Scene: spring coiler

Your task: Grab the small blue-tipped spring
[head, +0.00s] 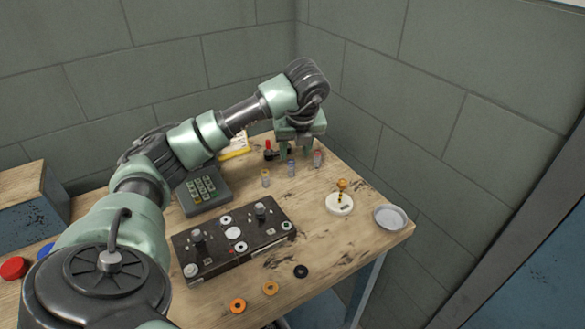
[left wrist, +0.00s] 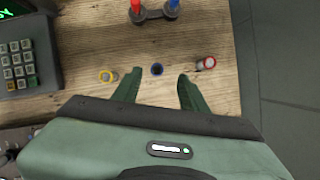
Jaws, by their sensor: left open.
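The small blue-tipped spring (head: 291,169) stands upright on the wooden table, between a yellow-tipped spring (head: 265,178) and a red-tipped spring (head: 317,159). In the left wrist view I see the blue-tipped spring (left wrist: 157,69) nearly end-on, in the gap between my fingertips. My left gripper (head: 296,151) points down over the far part of the table, and in the left wrist view its fingers (left wrist: 159,75) are apart with nothing gripped. How high the fingertips are above the spring I cannot tell. My right gripper is in neither view.
A dark control panel (head: 234,238) lies nearer. A white round base (head: 339,205) and a grey dish (head: 391,218) are to the right. Walls bound the table.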

